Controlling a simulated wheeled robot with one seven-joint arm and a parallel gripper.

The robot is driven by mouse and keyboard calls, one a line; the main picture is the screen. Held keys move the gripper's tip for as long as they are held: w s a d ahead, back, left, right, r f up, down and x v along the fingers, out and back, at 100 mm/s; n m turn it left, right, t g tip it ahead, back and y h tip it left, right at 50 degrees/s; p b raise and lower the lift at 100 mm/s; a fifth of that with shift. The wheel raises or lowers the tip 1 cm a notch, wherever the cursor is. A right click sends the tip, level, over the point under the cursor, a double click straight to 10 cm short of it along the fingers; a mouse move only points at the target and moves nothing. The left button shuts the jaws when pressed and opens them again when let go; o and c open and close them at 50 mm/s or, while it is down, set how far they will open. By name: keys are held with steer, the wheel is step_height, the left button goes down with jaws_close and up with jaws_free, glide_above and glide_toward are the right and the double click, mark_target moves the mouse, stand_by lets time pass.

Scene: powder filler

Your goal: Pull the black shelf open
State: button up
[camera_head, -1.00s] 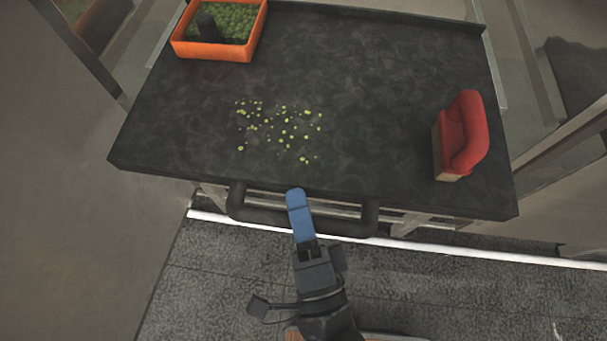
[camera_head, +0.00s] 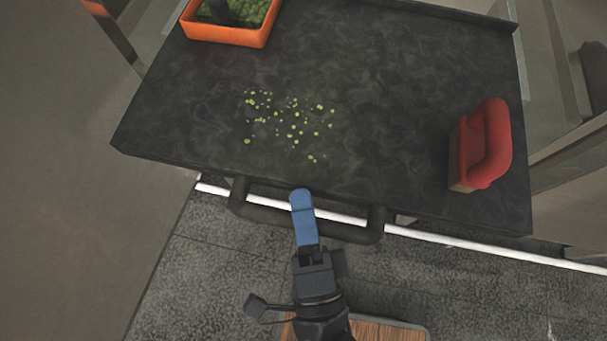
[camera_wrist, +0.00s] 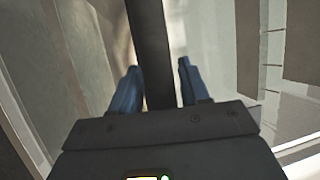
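The black shelf (camera_head: 380,100) has a dark mottled top and fills the middle of the head view. Its black bar handle (camera_head: 272,217) sticks out from the front edge. My gripper (camera_head: 302,198) has blue fingers and reaches over the handle from the near side. A narrow gap seems to show at the right finger. The exact contact is hidden in the head view.
An orange bin (camera_head: 228,36) with green pellets and a dark object stands at the shelf's back left. A red and tan piece (camera_head: 484,145) stands at its right. Green bits (camera_head: 290,122) lie scattered mid-shelf. Grey panels flank both sides.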

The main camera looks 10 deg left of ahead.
steer(key=shift+o, duration=0.5)
steer(key=b+v, duration=0.2)
steer(key=v, duration=0.5)
steer(key=shift+s+d, duration=0.15)
steer(key=shift+s, duration=0.2)
steer(key=shift+f, duration=0.1)
